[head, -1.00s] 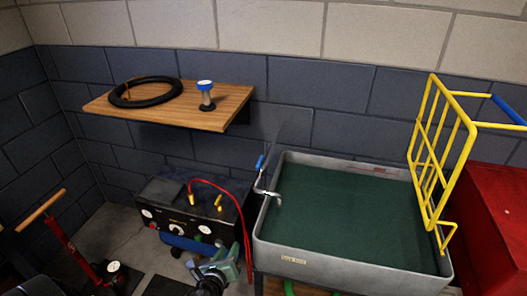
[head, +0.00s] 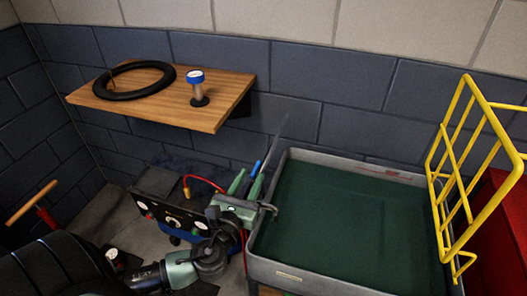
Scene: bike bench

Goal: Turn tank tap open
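The tank tap (head: 255,169) has a blue lever handle pointing up and a grey metal body at the left rim of the grey tank (head: 318,281). My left gripper (head: 247,182) is at the tap, with its two green fingers pointing up and spread apart. The blue handle shows at the fingers' upper ends, close to the right finger. I cannot tell whether they touch. The gripper hides the lower handle and part of the tap body. The tank holds a dark green surface. My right gripper is not in view.
A yellow wire rack (head: 463,170) stands at the tank's right side, beside a red box (head: 497,235). A wooden shelf (head: 217,115) above left bears a black tyre (head: 136,92) and a blue-topped gauge (head: 197,88). A dark compressor (head: 165,212) with a red hose is behind my arm.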

